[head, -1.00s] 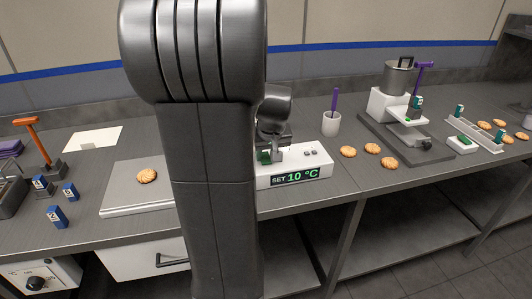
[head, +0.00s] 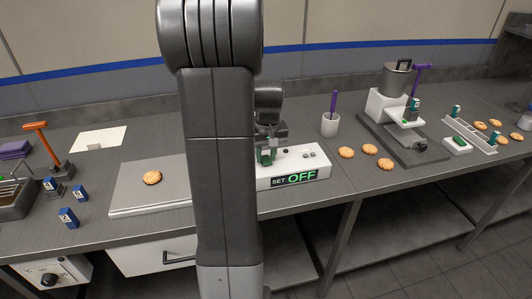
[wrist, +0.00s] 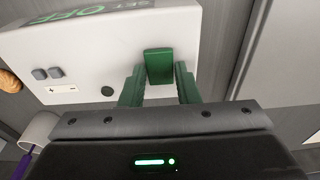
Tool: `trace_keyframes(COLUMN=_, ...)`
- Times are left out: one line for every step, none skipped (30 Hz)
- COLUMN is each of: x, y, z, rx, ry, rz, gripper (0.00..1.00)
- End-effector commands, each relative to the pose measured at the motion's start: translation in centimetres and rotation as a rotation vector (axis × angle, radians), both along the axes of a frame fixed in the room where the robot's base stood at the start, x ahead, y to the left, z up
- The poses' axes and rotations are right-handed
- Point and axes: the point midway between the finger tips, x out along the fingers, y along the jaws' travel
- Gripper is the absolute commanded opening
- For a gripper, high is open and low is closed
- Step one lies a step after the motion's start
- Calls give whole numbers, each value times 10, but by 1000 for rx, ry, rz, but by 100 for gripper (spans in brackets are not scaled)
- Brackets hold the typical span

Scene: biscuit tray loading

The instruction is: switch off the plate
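The white control box (head: 305,163) has a display (head: 296,178) that reads "SET OFF" in green. The metal plate (head: 130,200) lies to its left, with one biscuit (head: 152,178) on it. My gripper (head: 267,157) is over the left part of the box. In the wrist view my green fingers (wrist: 159,92) stand apart, one on each side of a green rocker switch (wrist: 159,66), with nothing held. I cannot tell whether they touch the switch. My arm hides the plate's right edge and part of the box.
Several biscuits (head: 370,149) and a white cup (head: 330,124) with a purple tool stand right of the box. A pot (head: 397,79) on a machine is farther right. Blue-and-white boxes (head: 68,217) and an orange-handled tool (head: 42,140) are at the left.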

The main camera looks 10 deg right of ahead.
Motion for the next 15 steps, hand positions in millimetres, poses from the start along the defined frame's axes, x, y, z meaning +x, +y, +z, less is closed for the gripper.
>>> trace_keyframes(x=0, y=0, z=0, rx=0, ry=-1, rz=0, gripper=39)
trace_keyframes(x=0, y=0, z=0, rx=0, ry=-1, rz=0, gripper=45)
trace_keyframes(x=0, y=0, z=0, rx=0, ry=-1, rz=0, gripper=49)
trace_keyframes(x=0, y=0, z=0, rx=0, ry=-1, rz=0, gripper=49)
trace_keyframes(x=0, y=0, z=0, rx=0, ry=-1, rz=0, gripper=49)
trace_keyframes(x=0, y=0, z=0, rx=0, ry=-1, rz=0, gripper=49)
trace_keyframes(x=0, y=0, z=0, rx=0, ry=-1, rz=0, gripper=49)
trace_keyframes(x=0, y=0, z=0, rx=0, ry=-1, rz=0, gripper=49)
trace_keyframes(x=0, y=0, z=0, rx=0, ry=-1, rz=0, gripper=49)
trace_keyframes(x=0, y=0, z=0, rx=0, ry=-1, rz=0, gripper=49)
trace_keyframes(x=0, y=0, z=1, rx=0, ry=-1, rz=0, gripper=49)
trace_keyframes(x=0, y=0, z=2, rx=0, ry=-2, rz=0, gripper=49)
trace_keyframes(x=0, y=0, z=4, rx=0, ry=-2, rz=0, gripper=49)
trace_keyframes(x=0, y=0, z=6, rx=0, ry=-3, rz=0, gripper=49)
trace_keyframes(x=-1, y=0, z=10, rx=0, ry=-3, rz=0, gripper=49)
